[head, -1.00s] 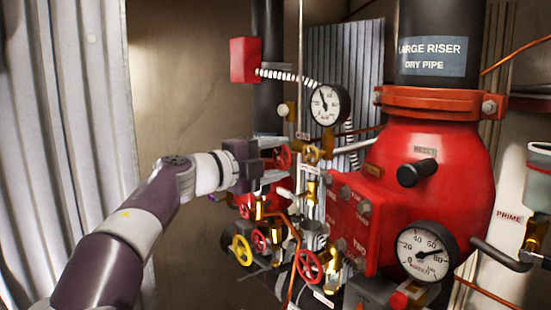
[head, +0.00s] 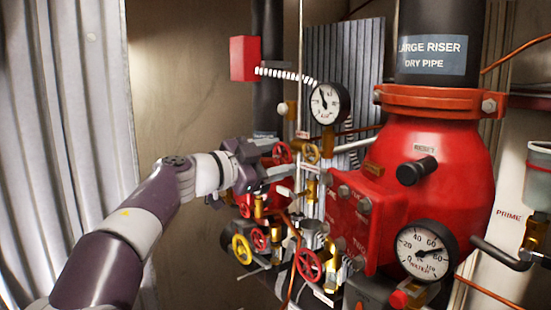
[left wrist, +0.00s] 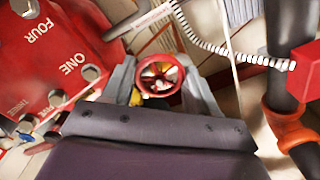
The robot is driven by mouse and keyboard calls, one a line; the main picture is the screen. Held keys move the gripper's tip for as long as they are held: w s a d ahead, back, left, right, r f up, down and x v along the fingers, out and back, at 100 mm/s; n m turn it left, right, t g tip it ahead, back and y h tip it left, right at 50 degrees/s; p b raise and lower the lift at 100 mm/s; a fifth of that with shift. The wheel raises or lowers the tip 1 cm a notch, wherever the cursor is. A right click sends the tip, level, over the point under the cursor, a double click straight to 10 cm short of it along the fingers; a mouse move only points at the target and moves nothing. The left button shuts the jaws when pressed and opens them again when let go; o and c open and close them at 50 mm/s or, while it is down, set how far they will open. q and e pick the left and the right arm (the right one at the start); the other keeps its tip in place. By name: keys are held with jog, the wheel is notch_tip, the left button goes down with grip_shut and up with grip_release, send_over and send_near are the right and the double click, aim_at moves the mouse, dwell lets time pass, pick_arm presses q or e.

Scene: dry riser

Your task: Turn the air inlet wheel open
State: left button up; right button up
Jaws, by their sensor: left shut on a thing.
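A small red handwheel (head: 283,151) is at the upper end of the brass valve cluster, left of the large red valve body. My left gripper (head: 278,160) is shut on this wheel, its fingers tilted at either side of the rim. In the left wrist view the wheel (left wrist: 160,59) faces the camera between the two grey fingers, with brass showing behind its spokes. No readable label marks it as the air inlet wheel. My right gripper is not in view.
Below are a yellow wheel (head: 242,249) and another red wheel (head: 308,265) among pipes. A round gauge (head: 326,103) stands above right. The red valve body (head: 430,190) fills the right.

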pick_arm(q)
jog(key=shift+f+n, duration=0.15)
jog(key=shift+n, duration=0.45)
jog(key=o, duration=1.1)
jog(key=shift+c, duration=0.2)
